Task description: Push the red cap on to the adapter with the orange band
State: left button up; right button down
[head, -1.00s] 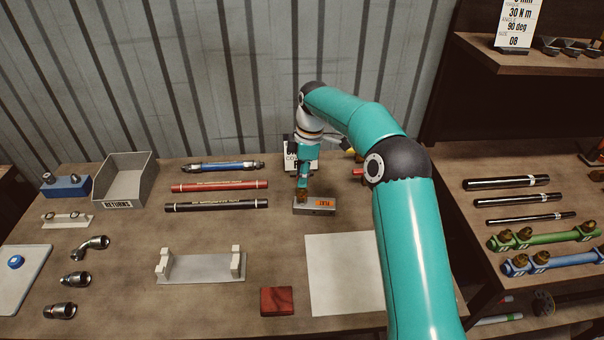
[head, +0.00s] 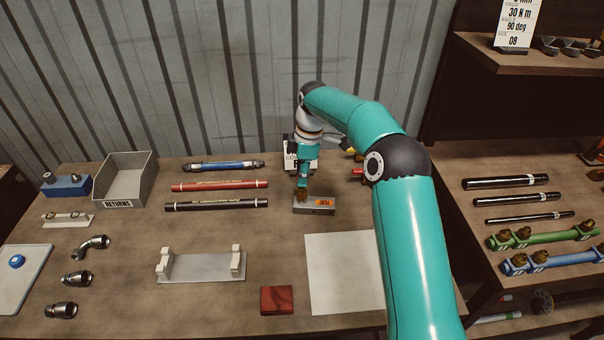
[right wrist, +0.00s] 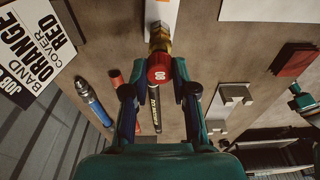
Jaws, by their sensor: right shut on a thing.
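The red cap (right wrist: 159,75) is between the fingers of my right gripper (right wrist: 159,92), which is shut on it. The brass adapter (right wrist: 160,40) is straight in line with the cap in the right wrist view, its end against or partly behind it; I cannot tell how far the cap is on. The cap is hidden there. A teal part at the right edge of the wrist view may be my left gripper (right wrist: 291,90); its jaws are unclear.
A job card (right wrist: 38,45) reading band orange, cover red stands behind the block. Blue, red (head: 220,186) and black hoses lie to its left. A white stand (head: 205,267), a red block (head: 277,300) and a white sheet (head: 342,270) lie in front.

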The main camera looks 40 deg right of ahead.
dwell(0.4)
jog(key=shift+f+b, duration=0.55)
jog(key=shift+f, duration=0.75)
jog(key=c, duration=0.8)
grip_release()
jog(key=shift+c, duration=0.2)
jog(key=shift+r, duration=0.15)
jog(key=r, duration=0.7)
jog(key=d+r, duration=0.1)
jog(key=r, duration=0.3)
jog(key=shift+s+d+r, duration=0.1)
jog(key=shift+s+r, duration=0.05)
jog(key=shift+s, duration=0.15)
jog(key=shift+s+r, duration=0.1)
jog(key=shift+r, duration=0.05)
